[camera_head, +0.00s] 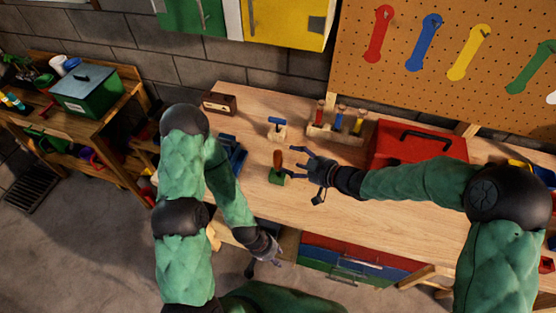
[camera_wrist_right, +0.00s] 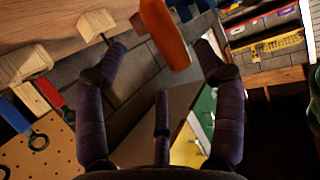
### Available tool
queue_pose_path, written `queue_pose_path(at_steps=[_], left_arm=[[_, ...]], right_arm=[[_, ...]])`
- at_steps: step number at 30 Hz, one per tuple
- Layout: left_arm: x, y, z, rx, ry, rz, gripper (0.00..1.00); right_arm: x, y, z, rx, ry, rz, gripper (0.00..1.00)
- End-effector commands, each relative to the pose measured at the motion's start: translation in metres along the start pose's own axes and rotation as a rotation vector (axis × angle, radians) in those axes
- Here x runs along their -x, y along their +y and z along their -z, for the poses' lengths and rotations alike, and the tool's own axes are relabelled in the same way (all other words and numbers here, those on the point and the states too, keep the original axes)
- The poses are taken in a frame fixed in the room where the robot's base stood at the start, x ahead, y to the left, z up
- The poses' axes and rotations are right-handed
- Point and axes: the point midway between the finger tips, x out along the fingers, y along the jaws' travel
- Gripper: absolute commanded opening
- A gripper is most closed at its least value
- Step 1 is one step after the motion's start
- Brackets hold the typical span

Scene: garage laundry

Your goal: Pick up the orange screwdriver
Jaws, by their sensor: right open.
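The orange screwdriver (camera_head: 278,158) stands upright in a small green block (camera_head: 277,177) on the workbench (camera_head: 250,110). Only its orange handle shows. My right gripper (camera_head: 294,160) is open just to the right of the handle, with its fingers pointing at it. In the right wrist view the orange handle (camera_wrist_right: 166,34) appears at the top, between the spread fingertips of my right gripper (camera_wrist_right: 162,62), with gaps on both sides. My left gripper (camera_head: 274,260) hangs low by the front edge of the bench; its finger opening is too small to tell.
A blue-topped wooden tool (camera_head: 277,128), a rack of screwdrivers (camera_head: 337,125) and a red toolbox (camera_head: 410,142) stand behind my right gripper. A small brown radio (camera_head: 219,103) is at the back left. Drawers (camera_head: 350,260) are below the bench front. The bench top left of the screwdriver is fairly clear.

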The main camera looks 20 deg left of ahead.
Motion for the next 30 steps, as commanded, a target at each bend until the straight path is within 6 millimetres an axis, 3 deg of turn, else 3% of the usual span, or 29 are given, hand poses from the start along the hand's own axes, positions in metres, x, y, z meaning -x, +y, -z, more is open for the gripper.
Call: queue_pose_path(at_steps=[8,18,26,27,30], left_arm=[[-0.005,-0.002,0.001,0.0,0.001,0.0,0.4],[-0.014,-0.005,0.001,0.0,0.002,0.0,0.4],[-0.013,-0.005,0.001,0.0,0.002,0.0,0.4],[-0.013,-0.005,0.001,0.0,0.002,0.0,0.4],[-0.013,-0.005,0.001,0.0,0.001,0.0,0.4]], right_arm=[[-0.021,-0.002,0.0,0.001,0.001,0.001,0.69],[-0.062,-0.007,-0.001,0.0,0.0,0.0,0.69],[-0.065,-0.007,0.0,0.0,0.0,-0.001,0.69],[-0.065,-0.007,0.0,0.0,0.0,-0.001,0.67],[-0.065,-0.007,0.0,0.0,0.0,-0.001,0.38]])
